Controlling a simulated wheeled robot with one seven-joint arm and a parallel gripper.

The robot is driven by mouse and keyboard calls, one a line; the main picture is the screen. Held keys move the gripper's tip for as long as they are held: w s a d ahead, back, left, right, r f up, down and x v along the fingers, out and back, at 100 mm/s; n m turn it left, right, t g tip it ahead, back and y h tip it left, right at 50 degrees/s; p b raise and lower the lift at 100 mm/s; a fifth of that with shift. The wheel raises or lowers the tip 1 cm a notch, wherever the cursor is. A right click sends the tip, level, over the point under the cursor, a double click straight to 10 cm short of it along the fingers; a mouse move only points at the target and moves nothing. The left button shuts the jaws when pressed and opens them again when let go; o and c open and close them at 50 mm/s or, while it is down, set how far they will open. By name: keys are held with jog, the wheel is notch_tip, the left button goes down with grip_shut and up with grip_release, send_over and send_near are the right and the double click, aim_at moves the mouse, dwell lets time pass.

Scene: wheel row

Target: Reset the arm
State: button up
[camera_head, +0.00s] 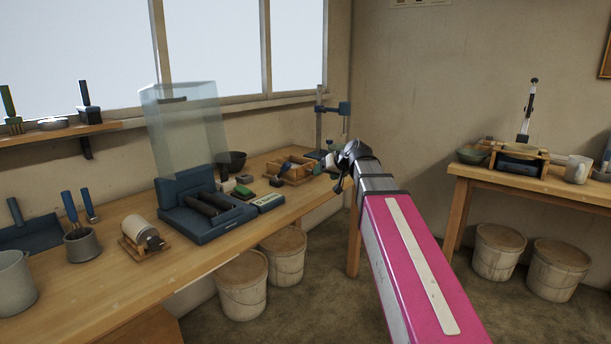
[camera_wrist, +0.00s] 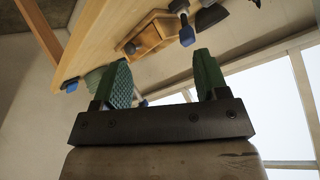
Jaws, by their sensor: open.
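My gripper (camera_wrist: 162,78) shows in the wrist view with its two green fingers well apart. Nothing is visible between them. In the head view my pink and grey arm reaches up from the lower right, and the gripper end (camera_head: 339,172) is small and partly hidden by the wrist. It is in front of the right end of the long wooden bench (camera_head: 110,283). In the wrist view the bench (camera_wrist: 100,32) appears tilted beyond the fingers, with a small wooden tray (camera_wrist: 158,38) on it.
On the bench are a blue case (camera_head: 215,225) with a raised clear cover (camera_head: 185,130), the wooden tray (camera_head: 289,181) and a clamp stand (camera_head: 319,125). Lidded buckets (camera_head: 243,298) stand below. A second table (camera_head: 540,187) is at right. Open floor lies between.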

jog(key=s+d+f+m+g+h, duration=0.1)
jog(key=s+d+f+g+h, duration=0.1)
jog(key=s+f, duration=0.6)
jog(key=s+d+f+m+g+h, duration=0.1)
jog(key=s+d+f, duration=0.4)
jog(key=f, duration=1.1)
jog(key=s+d+f+g+h, duration=0.4)
jog(key=s+f, duration=0.6)
jog(key=f, duration=0.3)
jog(key=shift+s+d+m+g, duration=0.25)
jog(key=shift+s+m+g, duration=0.15)
jog(key=shift+g, duration=0.1)
jog(key=shift+f, duration=0.1)
